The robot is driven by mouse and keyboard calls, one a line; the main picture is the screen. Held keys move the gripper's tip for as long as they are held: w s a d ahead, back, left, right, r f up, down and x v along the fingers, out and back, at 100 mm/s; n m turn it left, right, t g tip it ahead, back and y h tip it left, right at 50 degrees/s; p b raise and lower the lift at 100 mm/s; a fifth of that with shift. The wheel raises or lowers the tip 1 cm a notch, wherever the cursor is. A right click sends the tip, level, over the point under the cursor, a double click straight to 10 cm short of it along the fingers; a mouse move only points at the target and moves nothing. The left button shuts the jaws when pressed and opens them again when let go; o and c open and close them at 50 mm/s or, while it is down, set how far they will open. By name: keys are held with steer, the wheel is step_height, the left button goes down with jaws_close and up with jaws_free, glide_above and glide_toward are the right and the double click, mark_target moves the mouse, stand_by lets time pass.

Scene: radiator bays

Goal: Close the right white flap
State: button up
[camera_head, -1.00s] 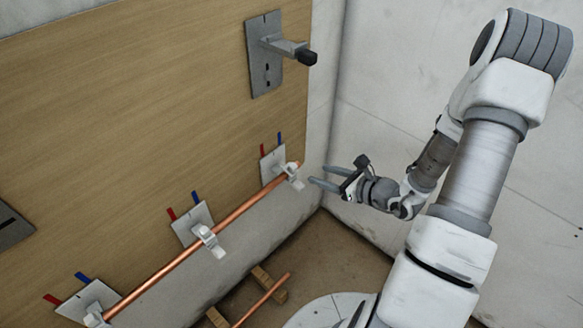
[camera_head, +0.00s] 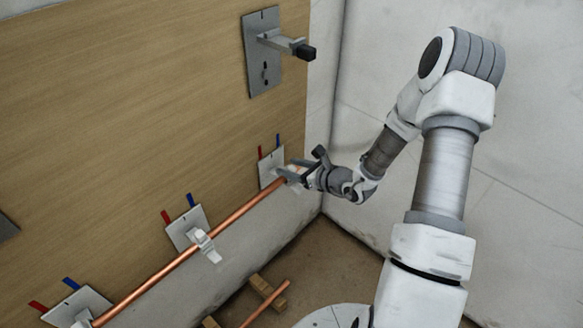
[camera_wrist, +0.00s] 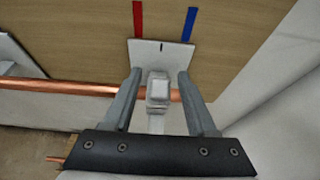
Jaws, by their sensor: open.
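The right white flap (camera_wrist: 158,88) belongs to a white pipe clip on the right grey plate (camera_wrist: 150,54). A red and a blue strip stand above this plate. The copper pipe (camera_wrist: 75,88) runs in the clip and its end shows just right of it. My gripper (camera_wrist: 159,80) is open, with one finger on each side of the flap. I cannot tell whether either finger touches it. In the head view my gripper (camera_head: 290,171) reaches the right plate (camera_head: 268,165) and mostly hides the flap; how far the flap is open cannot be told.
The copper pipe continues left in the head view (camera_head: 160,272) through a middle clip (camera_head: 205,245) and a left clip. A metal bracket (camera_head: 282,44) juts from the wooden board above. Wooden blocks and a second pipe (camera_head: 265,303) lie below. The right wall is bare.

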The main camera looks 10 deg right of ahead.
jaws_close()
steer(key=shift+w+a+r+g+p, duration=0.2)
steer(key=shift+r+g+p, duration=0.2)
steer(key=shift+p, duration=0.5)
steer(key=shift+w+a+g+h+p, duration=0.1)
steer(key=shift+g+h+p, duration=0.25)
steer(key=shift+p, duration=0.3)
steer(key=shift+w+a+f+g+h+p, duration=0.25)
steer(key=shift+g+h+p, duration=0.2)
steer(key=shift+g+p, duration=0.25)
steer(key=shift+w+f+g+h+p, duration=0.15)
steer(key=shift+f+g+h+p, duration=0.25)
steer(key=shift+g+p, duration=0.15)
jaws_free()
steer(key=shift+d+r, duration=0.1)
steer(key=shift+r, duration=0.05)
